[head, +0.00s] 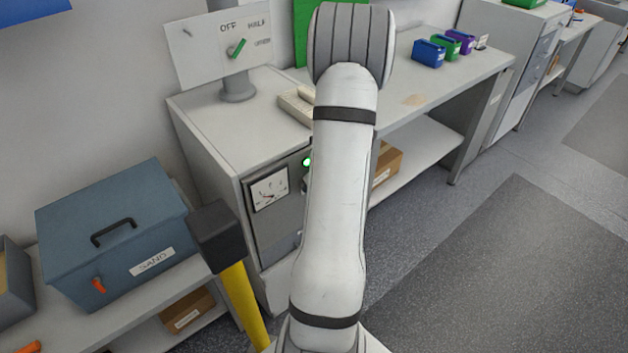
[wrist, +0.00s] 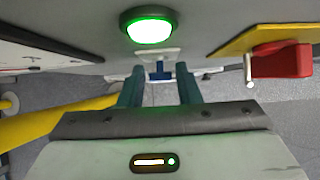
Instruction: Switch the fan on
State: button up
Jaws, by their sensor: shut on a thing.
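In the wrist view a small blue switch (wrist: 159,70) sits on a pale plate on the cabinet front, below a round green lamp (wrist: 150,26) that is lit. My gripper (wrist: 159,76) has its two teal fingers on either side of the blue switch and is shut on it. No readable label shows, so I cannot tell from the pictures that it is the fan's. In the head view the cabinet (head: 212,152) has a dial gauge (head: 269,190) and a small lit green light (head: 307,161). My arm hides the gripper and the blue switch there.
A red switch (wrist: 281,60) on a yellow plate is close to the right of my gripper. A yellow post (head: 243,303) with a black top stands before the cabinet. A blue SAND box (head: 116,226) is at left. An OFF/HALF sign with a green lever (head: 238,48) stands on top.

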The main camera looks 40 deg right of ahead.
dwell(0.3)
jog(key=o, duration=0.9)
jog(key=p+v, duration=0.1)
jog(key=v, duration=0.6)
jog(key=shift+s+r+p, duration=0.25)
jog(key=shift+r+p, duration=0.05)
jog(key=shift+p, duration=0.1)
jog(key=shift+a, duration=0.1)
